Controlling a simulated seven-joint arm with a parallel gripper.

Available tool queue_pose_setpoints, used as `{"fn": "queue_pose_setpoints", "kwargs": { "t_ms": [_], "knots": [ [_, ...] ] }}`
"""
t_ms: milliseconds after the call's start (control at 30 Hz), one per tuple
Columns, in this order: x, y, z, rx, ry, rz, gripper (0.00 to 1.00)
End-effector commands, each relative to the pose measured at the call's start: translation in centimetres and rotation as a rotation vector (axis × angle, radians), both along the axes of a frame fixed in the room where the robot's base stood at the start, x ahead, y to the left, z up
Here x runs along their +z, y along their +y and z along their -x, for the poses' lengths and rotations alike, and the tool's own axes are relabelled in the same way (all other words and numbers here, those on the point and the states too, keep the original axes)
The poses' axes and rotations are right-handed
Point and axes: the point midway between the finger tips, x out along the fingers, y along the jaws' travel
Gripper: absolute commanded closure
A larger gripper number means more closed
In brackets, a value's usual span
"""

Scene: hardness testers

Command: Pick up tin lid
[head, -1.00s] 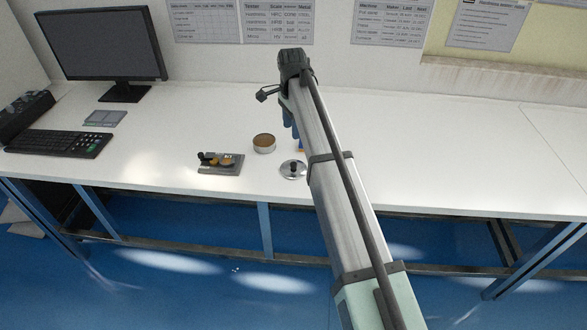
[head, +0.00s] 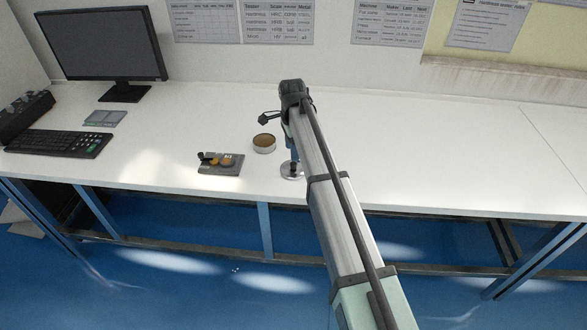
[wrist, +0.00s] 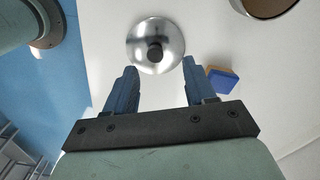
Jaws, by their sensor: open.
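The tin lid (wrist: 140,42) is a round, shiny metal disc with a dark knob at its middle. It lies on the white table, and in the head view the lid (head: 290,173) shows near the front edge, partly hidden by my gripper and arm. In the wrist view my gripper (wrist: 158,66) is open, its two blue fingers apart and empty. The lid lies just beyond the fingertips, with the knob roughly between their lines. An open round tin (head: 264,143) stands behind and left of the lid in the head view.
A small blue and orange block (wrist: 222,79) lies beside the right finger. A dark tray with small parts (head: 221,163) lies left of the lid. A keyboard (head: 58,143) and monitor (head: 102,45) stand farther left. The table (head: 450,155) is clear on the right.

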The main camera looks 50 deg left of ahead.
Motion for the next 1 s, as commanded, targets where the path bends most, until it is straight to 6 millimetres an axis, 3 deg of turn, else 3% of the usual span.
{"fn": "queue_pose_setpoints", "kwargs": {
  "t_ms": [467,733,1000],
  "knots": [
    [-4.8,-0.8,0.2,0.000,0.001,0.002,0.45],
    [-5.2,-0.7,0.2,0.000,0.000,0.000,0.45],
    [-5.1,-0.7,0.2,0.000,0.000,0.000,0.70]
  ]
}}
